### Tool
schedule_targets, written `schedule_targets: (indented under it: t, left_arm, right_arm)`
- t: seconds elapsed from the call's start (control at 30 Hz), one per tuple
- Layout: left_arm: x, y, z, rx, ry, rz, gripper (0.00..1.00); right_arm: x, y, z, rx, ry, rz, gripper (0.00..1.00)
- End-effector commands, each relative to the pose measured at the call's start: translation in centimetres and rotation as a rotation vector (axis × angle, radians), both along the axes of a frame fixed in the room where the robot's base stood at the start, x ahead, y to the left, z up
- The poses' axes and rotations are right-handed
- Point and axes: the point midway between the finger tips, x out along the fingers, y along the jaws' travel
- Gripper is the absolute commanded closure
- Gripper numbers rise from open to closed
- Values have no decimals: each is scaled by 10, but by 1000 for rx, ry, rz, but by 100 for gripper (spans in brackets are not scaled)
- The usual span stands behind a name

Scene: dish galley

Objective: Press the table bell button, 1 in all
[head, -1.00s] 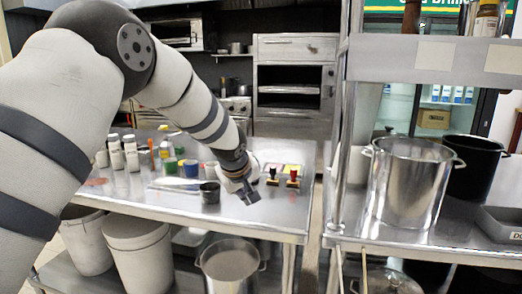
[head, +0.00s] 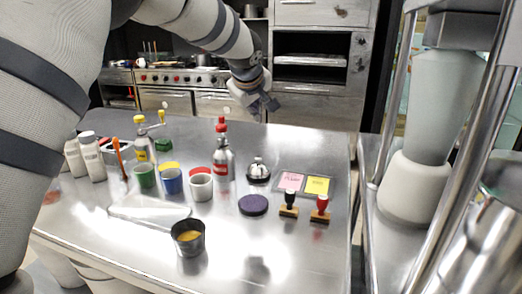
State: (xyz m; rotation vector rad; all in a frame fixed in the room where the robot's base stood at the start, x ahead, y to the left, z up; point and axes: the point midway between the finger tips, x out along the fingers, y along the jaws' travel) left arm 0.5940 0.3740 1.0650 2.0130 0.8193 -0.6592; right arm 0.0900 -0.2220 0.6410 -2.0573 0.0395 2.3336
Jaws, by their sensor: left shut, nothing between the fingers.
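The table bell (head: 258,168), a small silver dome with a button on top and a dark base, stands upright on the steel table, right of the red-capped bottle. My left gripper (head: 266,105) is shut and empty. In the picture it appears above the bell, toward the table's far edge, and it is apart from the bell. My right gripper is not in view.
On the steel table (head: 120,250), a red-capped bottle (head: 221,160) and several coloured cups (head: 172,182) stand left of the bell. A purple disc (head: 253,206) lies in front of it. Two stamps (head: 290,204) and a pad tray (head: 333,186) are to its right.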

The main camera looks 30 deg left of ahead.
Motion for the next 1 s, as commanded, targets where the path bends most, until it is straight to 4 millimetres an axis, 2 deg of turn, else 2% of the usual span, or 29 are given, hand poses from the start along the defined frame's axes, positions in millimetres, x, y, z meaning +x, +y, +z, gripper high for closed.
schedule_targets:
  t: [0.37,0.8,1.0]
  left_arm:
    - [0,0,-4,0,1,1,100]
    - [0,-1,-65,1,3,-2,100]
    - [0,0,-84,1,3,-1,100]
  right_arm:
    - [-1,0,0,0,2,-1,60]
    - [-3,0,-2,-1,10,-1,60]
    - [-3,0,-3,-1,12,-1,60]
